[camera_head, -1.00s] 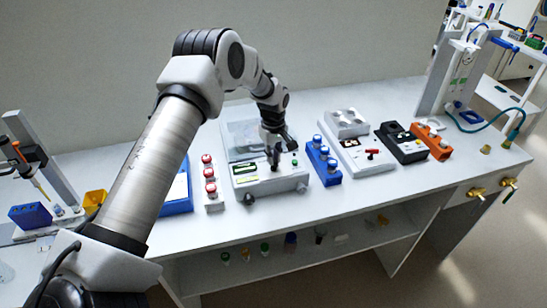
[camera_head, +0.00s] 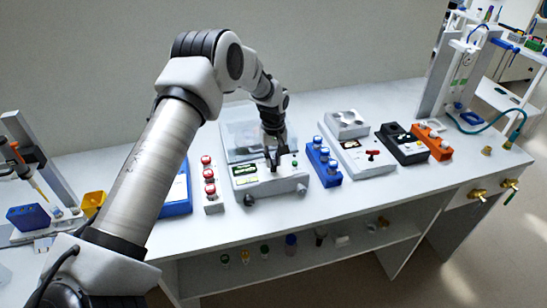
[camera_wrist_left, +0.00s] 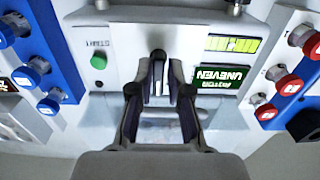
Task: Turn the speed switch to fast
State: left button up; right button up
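My left gripper (camera_head: 273,163) is low over this panel. In the wrist view, its fingers (camera_wrist_left: 160,82) are parted, one on each side of the lever, with a gap between them. I cannot tell whether either finger touches it. My right gripper is not in view.
Farther right are a white unit (camera_head: 362,157), a black unit (camera_head: 402,144) and an orange block (camera_head: 434,142). The front bench strip is clear.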

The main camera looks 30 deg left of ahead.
aim_at(273, 160)
pick_arm(q)
jog(key=shift+o, duration=0.7)
jog(key=shift+w+a+f, duration=0.1)
jog(key=shift+w, duration=0.05)
notch_tip(273, 160, up, 12)
jog(key=shift+f, duration=0.1)
